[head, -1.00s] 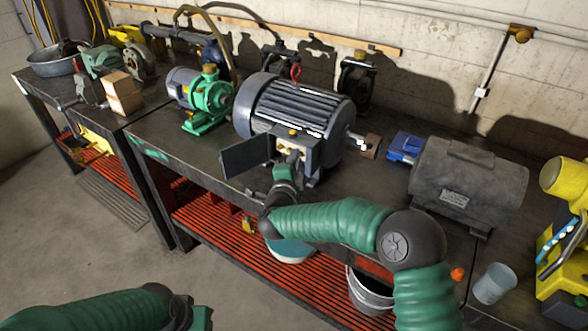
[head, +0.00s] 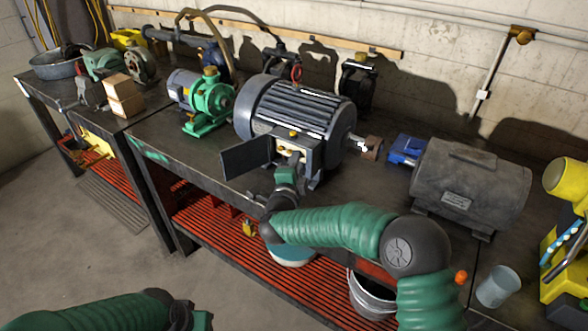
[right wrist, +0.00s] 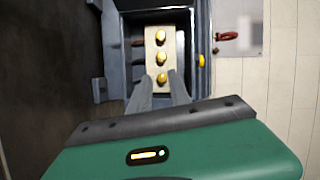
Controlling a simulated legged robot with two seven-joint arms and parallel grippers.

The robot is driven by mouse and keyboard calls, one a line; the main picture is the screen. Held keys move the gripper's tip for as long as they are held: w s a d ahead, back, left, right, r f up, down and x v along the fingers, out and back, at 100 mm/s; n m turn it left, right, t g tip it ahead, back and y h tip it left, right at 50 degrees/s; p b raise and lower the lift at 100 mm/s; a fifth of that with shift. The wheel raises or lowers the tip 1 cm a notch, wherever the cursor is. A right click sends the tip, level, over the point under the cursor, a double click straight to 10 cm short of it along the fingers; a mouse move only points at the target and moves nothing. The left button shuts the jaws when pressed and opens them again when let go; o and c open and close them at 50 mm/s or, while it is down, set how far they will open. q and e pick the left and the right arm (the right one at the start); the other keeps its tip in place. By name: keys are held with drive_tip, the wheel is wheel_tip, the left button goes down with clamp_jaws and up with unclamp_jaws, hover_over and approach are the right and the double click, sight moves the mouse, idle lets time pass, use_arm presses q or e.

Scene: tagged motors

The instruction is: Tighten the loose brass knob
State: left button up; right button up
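A large dark grey motor (head: 295,108) stands on the bench with its terminal box (head: 312,160) open at the front. In the right wrist view a pale block inside the box carries three brass knobs, the far (right wrist: 159,36), the middle (right wrist: 161,58) and the near one (right wrist: 162,77). I cannot tell which is loose. My right gripper (right wrist: 162,92) points into the box, its two fingers apart, with the near knob just beyond and between their tips. Contact is not clear. In the head view my left arm shows at the bottom left; its gripper's fingers are not visible.
The box's door (head: 246,157) hangs open to the left. A green pump (head: 206,100) stands left of the motor and a grey cylindrical motor (head: 468,185) to the right. A blue item (head: 405,148) lies between. A grey cup (head: 497,286) is at right.

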drive_tip(key=v, duration=1.6)
drive_tip(key=shift+s+b, duration=0.35)
drive_tip(key=shift+b, duration=0.1)
drive_tip(key=shift+a+f, duration=0.1)
